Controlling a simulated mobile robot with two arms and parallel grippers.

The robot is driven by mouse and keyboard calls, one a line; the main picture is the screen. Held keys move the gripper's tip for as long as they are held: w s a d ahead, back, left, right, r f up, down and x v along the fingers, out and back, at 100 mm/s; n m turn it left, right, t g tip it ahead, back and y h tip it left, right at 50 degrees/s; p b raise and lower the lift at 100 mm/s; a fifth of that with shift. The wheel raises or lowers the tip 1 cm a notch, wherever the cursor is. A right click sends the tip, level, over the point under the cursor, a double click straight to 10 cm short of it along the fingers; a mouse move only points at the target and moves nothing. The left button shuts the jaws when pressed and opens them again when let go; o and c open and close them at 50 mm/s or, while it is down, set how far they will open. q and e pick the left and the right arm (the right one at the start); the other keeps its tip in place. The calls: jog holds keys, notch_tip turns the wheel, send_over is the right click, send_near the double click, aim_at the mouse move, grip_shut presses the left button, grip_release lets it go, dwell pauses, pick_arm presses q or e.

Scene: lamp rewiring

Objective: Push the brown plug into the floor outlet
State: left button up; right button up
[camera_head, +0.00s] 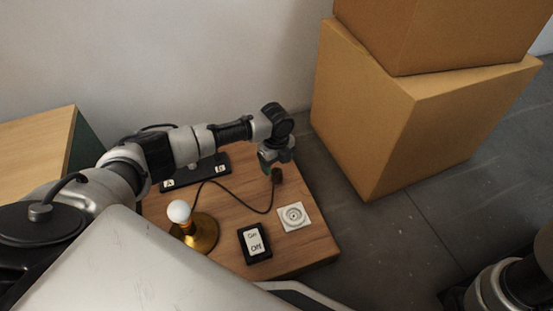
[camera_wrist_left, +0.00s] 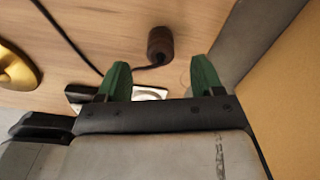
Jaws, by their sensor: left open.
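The brown plug (camera_head: 277,175) is a small dark cylinder on the wooden surface, at the end of a black cable. In the left wrist view the plug (camera_wrist_left: 160,42) shows just beyond the gap between my fingertips, not gripped. The outlet (camera_head: 294,216) is a white square plate with a round socket, lying apart from the plug near the wood's right edge. My left gripper (camera_head: 270,165), with green fingers, is open and empty close to the plug. My right gripper is out of view.
A lamp with a brass base (camera_head: 203,238) and white bulb (camera_head: 179,211) stands left of the outlet. A black On/Off switch (camera_head: 254,243) lies between them. A black strip marked A and B (camera_head: 205,174) lies behind. Cardboard boxes (camera_head: 400,130) stand at right.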

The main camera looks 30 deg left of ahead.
aim_at(276, 171)
pick_arm(q)
notch_tip(276, 171, down, 6)
jog(key=b, duration=0.3)
jog(key=shift+b, duration=0.35)
